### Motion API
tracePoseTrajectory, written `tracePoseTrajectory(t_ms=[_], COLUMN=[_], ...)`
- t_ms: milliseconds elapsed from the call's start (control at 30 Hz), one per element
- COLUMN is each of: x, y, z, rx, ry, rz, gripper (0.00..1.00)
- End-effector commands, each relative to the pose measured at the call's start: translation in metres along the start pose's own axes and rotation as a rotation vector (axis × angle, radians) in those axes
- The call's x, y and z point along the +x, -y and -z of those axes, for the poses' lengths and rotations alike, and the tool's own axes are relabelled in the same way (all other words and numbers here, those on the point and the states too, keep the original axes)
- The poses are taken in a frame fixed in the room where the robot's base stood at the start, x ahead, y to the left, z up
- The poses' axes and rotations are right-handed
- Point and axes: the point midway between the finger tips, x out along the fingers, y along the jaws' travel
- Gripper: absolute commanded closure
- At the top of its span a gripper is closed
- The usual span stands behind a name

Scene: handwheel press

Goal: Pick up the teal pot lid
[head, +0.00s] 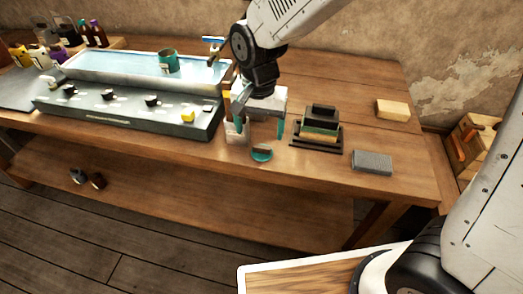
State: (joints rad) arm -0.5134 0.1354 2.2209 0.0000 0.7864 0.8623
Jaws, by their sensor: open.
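The teal pot lid (262,155) is a small round disc with a dark knob or bar on top. It lies near the front edge of the wooden table (330,178). My gripper (260,132) hangs above and slightly behind the lid, pointing down. Its two teal-tipped fingers are spread apart, with nothing visible between them. The left finger overlaps a pale upright object (237,133) in the picture; I cannot tell whether they touch.
A black stand (319,130) with a green and tan block is right of the gripper. A grey block (372,162) and a tan block (393,110) lie farther right. Table between the blocks is clear.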

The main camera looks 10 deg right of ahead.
Motion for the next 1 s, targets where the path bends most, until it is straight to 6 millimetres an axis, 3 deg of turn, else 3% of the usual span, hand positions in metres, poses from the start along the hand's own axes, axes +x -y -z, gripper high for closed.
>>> tracePoseTrajectory(t_ms=[600,900,1000], x=[0.072,0.076,0.076], y=[-0.004,-0.004,-0.004], z=[0.003,0.003,0.003], rx=[0.0,0.0,0.0], ry=[0.001,-0.001,-0.001], rz=[-0.001,0.001,0.001], gripper=[0.2,0.2,0.48])
